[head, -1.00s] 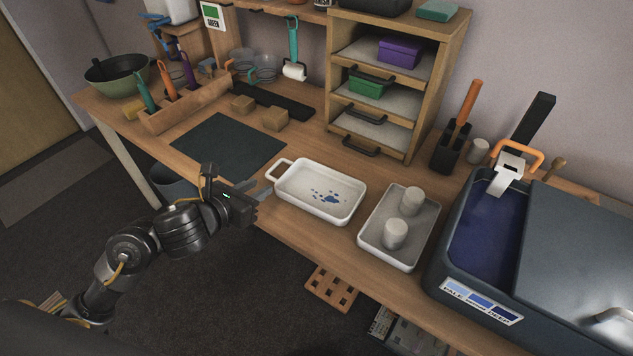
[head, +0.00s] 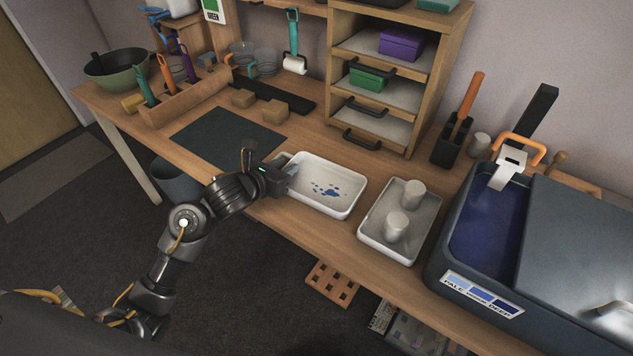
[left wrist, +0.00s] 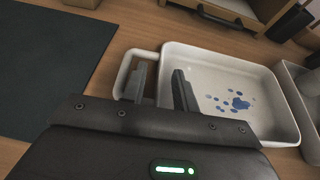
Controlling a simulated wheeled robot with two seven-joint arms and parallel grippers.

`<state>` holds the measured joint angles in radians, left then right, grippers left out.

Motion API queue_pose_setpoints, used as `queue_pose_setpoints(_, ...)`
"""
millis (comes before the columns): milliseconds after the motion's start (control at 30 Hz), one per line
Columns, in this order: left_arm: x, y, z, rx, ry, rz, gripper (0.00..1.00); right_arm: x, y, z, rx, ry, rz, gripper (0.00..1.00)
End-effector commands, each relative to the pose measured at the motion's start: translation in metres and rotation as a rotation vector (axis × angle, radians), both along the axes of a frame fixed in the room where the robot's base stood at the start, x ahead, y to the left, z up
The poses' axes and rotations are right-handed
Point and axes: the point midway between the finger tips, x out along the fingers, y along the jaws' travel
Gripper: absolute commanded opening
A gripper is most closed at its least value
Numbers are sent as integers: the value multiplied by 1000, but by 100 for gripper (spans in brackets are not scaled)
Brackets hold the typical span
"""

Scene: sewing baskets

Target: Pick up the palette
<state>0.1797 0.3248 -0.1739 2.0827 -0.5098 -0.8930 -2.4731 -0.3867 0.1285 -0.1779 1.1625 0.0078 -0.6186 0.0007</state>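The palette appears to be the white tray (head: 345,210) with blue paint spots and a loop handle at its left end. It lies on the workbench. In the left wrist view the palette (left wrist: 215,72) shows its handle (left wrist: 122,78) at left. My left gripper (head: 289,174) is at the palette's handle end. In the left wrist view the left gripper (left wrist: 160,88) is open, one finger over the handle loop and the other over the tray's inside, with the end wall between them. Contact cannot be told. The right gripper is not in view.
A second white tray (head: 375,236) with two pale cylinders stands right of the palette. A large dark vat (head: 440,262) with blue liquid is farther right. A dark mat (head: 228,138) lies left, and a wooden shelf unit (head: 414,135) stands behind.

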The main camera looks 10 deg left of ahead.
Motion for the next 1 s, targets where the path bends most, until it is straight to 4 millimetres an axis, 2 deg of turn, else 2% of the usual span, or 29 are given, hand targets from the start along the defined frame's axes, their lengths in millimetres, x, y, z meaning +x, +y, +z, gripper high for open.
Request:
queue_pose_setpoints(233, 2, 0, 0, 1, 0, 1, 29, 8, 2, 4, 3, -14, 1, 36)
queue_pose_setpoints(467, 1, 0, 0, 1, 0, 1, 0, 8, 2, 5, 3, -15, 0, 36)
queue_pose_setpoints(867, 1, 0, 1, 1, -1, 1, 0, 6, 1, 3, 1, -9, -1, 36)
queue_pose_setpoints(1000, 2, 0, 8, 3, -4, -1, 0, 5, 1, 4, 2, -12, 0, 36)
